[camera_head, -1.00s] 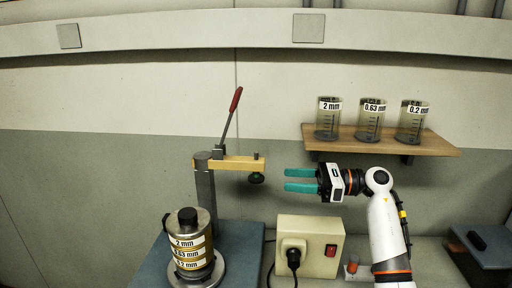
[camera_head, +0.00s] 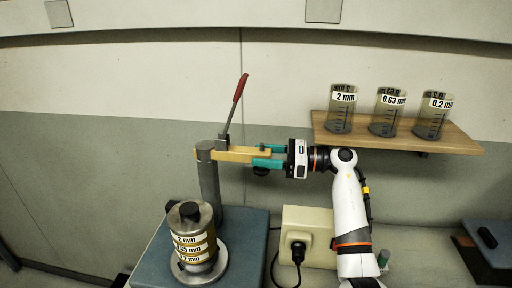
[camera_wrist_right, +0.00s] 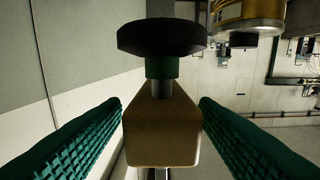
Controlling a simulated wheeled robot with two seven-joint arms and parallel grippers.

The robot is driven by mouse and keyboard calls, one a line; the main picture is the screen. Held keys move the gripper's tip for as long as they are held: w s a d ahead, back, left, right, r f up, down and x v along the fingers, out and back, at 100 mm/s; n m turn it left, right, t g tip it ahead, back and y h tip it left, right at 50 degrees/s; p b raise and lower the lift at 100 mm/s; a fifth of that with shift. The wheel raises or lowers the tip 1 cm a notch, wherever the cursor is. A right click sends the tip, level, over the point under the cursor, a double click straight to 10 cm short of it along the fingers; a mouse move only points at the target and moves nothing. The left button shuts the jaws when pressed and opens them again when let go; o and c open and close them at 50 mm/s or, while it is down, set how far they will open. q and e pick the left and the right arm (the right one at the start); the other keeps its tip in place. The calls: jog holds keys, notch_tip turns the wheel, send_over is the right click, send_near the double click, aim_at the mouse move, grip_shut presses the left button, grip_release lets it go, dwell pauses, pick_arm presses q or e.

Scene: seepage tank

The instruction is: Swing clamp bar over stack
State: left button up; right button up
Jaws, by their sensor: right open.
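The yellow clamp bar (camera_head: 232,154) sticks out to the right from the grey post (camera_head: 208,185). A red-handled lever (camera_head: 239,90) rises from it, and a dark round pad hangs under its free end. The stack (camera_head: 193,240) of labelled sieves stands on a round plate in front of the post, not under the bar. My right gripper (camera_head: 268,156) is open at the bar's free end. In the right wrist view the bar's end (camera_wrist_right: 160,135) lies between the two green fingers, with a gap on each side; the pad (camera_wrist_right: 161,38) is above it there. My left gripper is not in view.
A wooden shelf (camera_head: 460,142) with three labelled beakers is at the right, above my right arm. A beige box (camera_head: 318,222) with a plug stands beside the blue base (camera_head: 246,232). A dark blue block (camera_head: 492,245) is at the far right.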

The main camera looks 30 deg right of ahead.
aim_at(232, 148)
jog(key=shift+p+x, duration=0.3)
jog(key=shift+x, duration=0.9)
grip_shut()
jog(key=shift+s, duration=0.1)
